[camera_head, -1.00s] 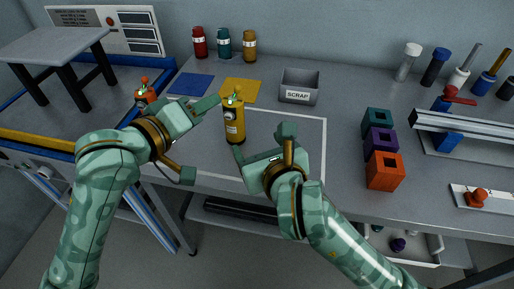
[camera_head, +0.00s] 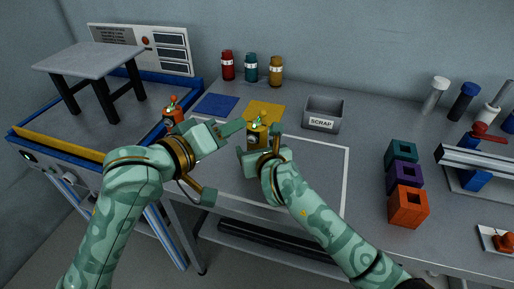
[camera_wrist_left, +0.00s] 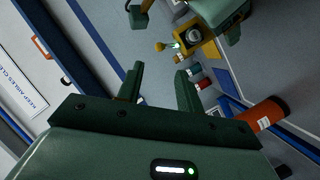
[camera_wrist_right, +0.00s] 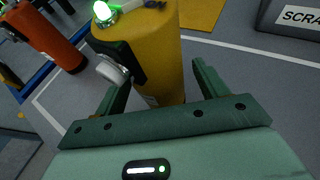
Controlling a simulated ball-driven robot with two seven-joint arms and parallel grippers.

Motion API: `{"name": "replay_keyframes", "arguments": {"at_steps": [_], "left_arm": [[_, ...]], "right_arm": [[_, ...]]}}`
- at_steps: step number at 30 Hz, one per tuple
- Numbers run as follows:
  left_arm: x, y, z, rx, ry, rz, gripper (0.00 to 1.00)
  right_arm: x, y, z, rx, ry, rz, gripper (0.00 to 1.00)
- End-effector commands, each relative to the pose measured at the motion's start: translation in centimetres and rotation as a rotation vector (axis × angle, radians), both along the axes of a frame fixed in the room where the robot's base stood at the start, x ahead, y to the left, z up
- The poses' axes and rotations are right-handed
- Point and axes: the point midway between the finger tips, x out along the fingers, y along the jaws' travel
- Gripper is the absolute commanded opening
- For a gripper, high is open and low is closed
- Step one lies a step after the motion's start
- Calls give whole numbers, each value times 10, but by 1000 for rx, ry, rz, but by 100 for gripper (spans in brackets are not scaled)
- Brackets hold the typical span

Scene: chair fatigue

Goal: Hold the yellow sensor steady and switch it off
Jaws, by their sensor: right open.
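The yellow sensor (camera_head: 263,136) stands upright on the grey bench, partly hidden behind my right gripper. In the right wrist view, the sensor (camera_wrist_right: 150,55) has a glowing green light on top and a light grey knob (camera_wrist_right: 112,69) on a black side plate. My right gripper (camera_head: 256,150) is open, with a finger on each side of the sensor's body; I cannot tell whether they touch it. My left gripper (camera_head: 229,125) is open and empty, left of the sensor and apart from it. The left wrist view shows its spread fingers (camera_wrist_left: 159,75).
An orange sensor (camera_head: 173,115) stands at left near the blue-edged table (camera_head: 45,152). The grey scrap bin (camera_head: 322,124) is right of the yellow sensor. Red, teal and yellow bottles (camera_head: 250,68) stand behind. Coloured blocks (camera_head: 407,207) stand at right. Bench inside the white outline is mostly clear.

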Motion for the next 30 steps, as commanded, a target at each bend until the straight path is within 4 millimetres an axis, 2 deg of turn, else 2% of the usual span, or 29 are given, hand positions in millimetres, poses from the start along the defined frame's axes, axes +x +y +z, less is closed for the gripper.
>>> {"name": "replay_keyframes", "arguments": {"at_steps": [10,11,16,17,18,21,22,26,30], "left_arm": [[0,0,0,0,0,0,36],[0,0,0,0,0,0,36],[0,0,0,0,0,0,36],[0,0,0,0,0,0,36],[0,0,0,0,0,0,31],[3,3,5,11,-15,3,3],[4,5,6,27,-24,4,0],[10,13,1,183,-100,-50,0],[10,13,-3,485,-334,-185,0]], "right_arm": [[5,1,-2,0,-1,0,72],[5,1,-2,0,0,0,67],[4,1,-2,-1,0,0,21],[4,1,-2,0,0,0,21],[4,1,-2,0,0,0,21],[4,1,-2,0,0,0,21],[4,1,-2,0,0,0,21],[4,1,-2,0,0,0,21],[4,1,-2,0,0,0,21]]}}
